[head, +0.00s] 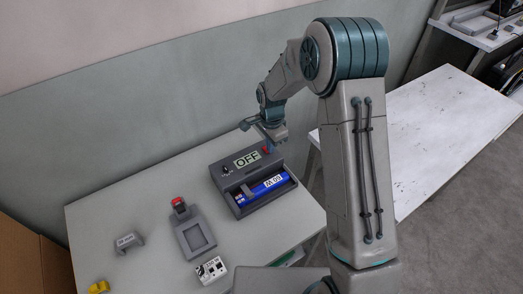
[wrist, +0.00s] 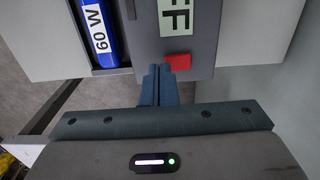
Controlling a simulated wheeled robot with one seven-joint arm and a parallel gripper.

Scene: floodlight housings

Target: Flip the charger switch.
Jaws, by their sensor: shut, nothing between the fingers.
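The charger (head: 228,186) is a dark grey box on the white table, with a display (head: 247,159) reading OFF. A blue battery (head: 266,186) marked 60 W lies in its bay. The red switch (head: 266,150) is at the display's right end; in the wrist view the red switch (wrist: 181,59) sits at the charger's near edge. My gripper (wrist: 158,70) is shut and empty, its fingertips right beside the switch, overlapping its left end in that view. I cannot tell whether they touch it. In the head view my gripper (head: 271,142) is over the charger's back right corner.
On the table (head: 150,190) are a grey tray with a red-topped part (head: 194,233), a white block (head: 211,269), a grey bracket (head: 129,241) and a yellow piece (head: 98,287). A wall stands close behind. A second white table (head: 440,130) is at right.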

